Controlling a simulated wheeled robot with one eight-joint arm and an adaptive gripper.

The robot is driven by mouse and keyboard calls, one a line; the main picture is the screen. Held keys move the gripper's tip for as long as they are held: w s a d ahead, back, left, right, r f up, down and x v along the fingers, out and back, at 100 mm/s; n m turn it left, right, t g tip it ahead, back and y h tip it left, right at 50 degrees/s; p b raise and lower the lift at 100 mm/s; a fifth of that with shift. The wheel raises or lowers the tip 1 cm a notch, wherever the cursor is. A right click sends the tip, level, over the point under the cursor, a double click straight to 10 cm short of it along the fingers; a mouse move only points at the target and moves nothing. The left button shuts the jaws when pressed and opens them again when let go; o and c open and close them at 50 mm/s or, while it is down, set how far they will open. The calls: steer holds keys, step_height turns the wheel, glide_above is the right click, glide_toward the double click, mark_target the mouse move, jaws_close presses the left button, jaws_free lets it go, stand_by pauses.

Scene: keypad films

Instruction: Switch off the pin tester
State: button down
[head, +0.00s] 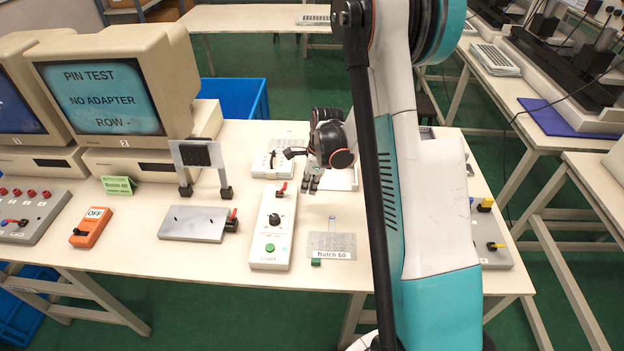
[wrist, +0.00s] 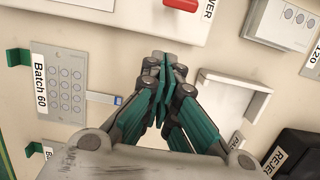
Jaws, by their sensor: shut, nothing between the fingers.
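The long white box (head: 268,238) with a black knob and green button stands at mid table; I take it for the pin tester, though no such name is readable on it. Its red lever (head: 281,189) is at the far end. In the wrist view the lever (wrist: 181,5) sits beside a partly cut-off label that seems to read POWER. The monitor (head: 100,97) shows "PIN TEST, NO ADAPTER, ROW -". My gripper (head: 312,186) is shut and empty, right of the lever and apart from it; it also shows in the wrist view (wrist: 172,60).
A Batch 60 keypad film (head: 332,243) lies right of the box. A white tray (wrist: 240,84) is beside my gripper. A keypad device (head: 277,166) stands behind the box. Left are a grey plate fixture (head: 190,225) and an orange block marked OFF (head: 91,230).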

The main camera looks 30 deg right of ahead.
mark_target(283, 189)
steer(key=w+a, duration=0.1)
steer(key=a+b, duration=0.1)
steer(key=shift+w+a+r, duration=0.2)
steer(key=shift+w+a, duration=0.1)
steer(key=shift+w, duration=0.05)
steer(key=shift+w+a+r, duration=0.2)
steer(key=shift+a, duration=0.05)
